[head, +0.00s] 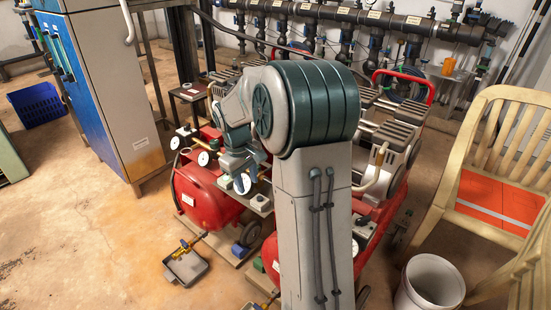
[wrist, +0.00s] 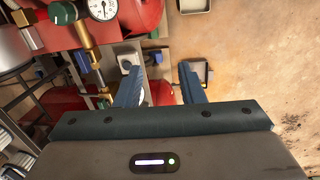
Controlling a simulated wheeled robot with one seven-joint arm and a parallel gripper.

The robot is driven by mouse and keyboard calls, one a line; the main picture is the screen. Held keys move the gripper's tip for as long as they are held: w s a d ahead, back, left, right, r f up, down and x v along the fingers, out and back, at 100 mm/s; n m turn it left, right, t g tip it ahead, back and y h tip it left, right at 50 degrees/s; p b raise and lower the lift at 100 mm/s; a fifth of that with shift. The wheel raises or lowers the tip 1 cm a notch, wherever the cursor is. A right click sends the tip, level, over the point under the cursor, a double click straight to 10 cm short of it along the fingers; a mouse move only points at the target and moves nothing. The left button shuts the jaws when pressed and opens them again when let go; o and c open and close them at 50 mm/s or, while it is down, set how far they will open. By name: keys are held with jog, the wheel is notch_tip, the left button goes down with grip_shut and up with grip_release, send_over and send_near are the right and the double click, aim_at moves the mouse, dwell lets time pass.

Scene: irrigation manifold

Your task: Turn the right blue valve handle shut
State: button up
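In the wrist view, my gripper (wrist: 160,72) has its two blue fingers spread apart with nothing held between them. Another small blue part (wrist: 82,60) shows lower, beside the brass pipe. A further blue piece (wrist: 154,57) lies beyond the gap between the fingers. I cannot tell which of these is the right valve handle. In the head view, my gripper (head: 240,163) points down over the red compressors; a small blue part (head: 242,183) shows just below it, and its fingertips are unclear.
A red tank (head: 205,203) with gauges lies beneath my arm. A grey tray (head: 186,268) is on the floor. A white bucket (head: 430,284) and a wooden chair (head: 500,165) stand at right. A cabinet (head: 118,90) stands at left. Floor at front left is clear.

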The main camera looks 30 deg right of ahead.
jog(key=w+d+y+p, duration=0.1)
jog(key=w+d+p, duration=0.35)
jog(key=d, duration=0.45)
jog(key=w+d+p, duration=0.4)
jog(key=d+p, duration=0.1)
jog(key=d, duration=0.3)
jog(key=shift+n, duration=0.3)
jog(key=f, duration=0.4)
jog(key=f+b, duration=0.1)
jog(key=f, duration=0.8)
jog(key=shift+d+b, duration=0.25)
jog(key=shift+b, duration=0.05)
grip_shut()
